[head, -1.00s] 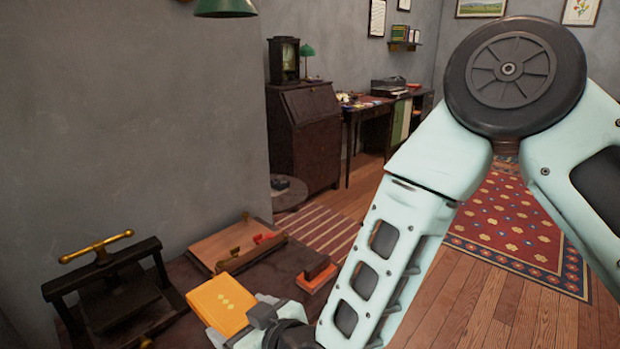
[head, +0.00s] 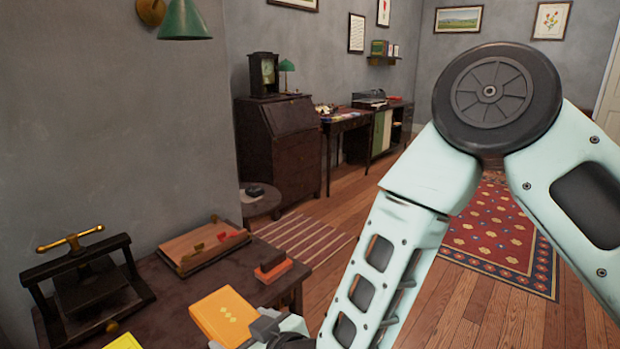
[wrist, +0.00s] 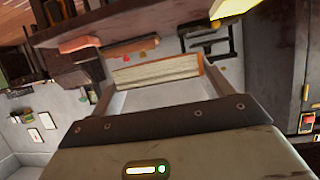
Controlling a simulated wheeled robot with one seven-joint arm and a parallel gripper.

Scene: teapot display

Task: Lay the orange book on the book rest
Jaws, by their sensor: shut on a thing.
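A brown wooden board (head: 190,248) with small red and brass pieces lies on the table beyond the book. It may be the book rest, but I cannot tell for sure.
A dark press (head: 85,285) with a brass handle stands at the table's left. A red-orange block with a dark top (head: 272,268) sits near the right edge. A yellow thing (head: 123,342) shows at the bottom. Bare tabletop (head: 165,290) lies between press and book.

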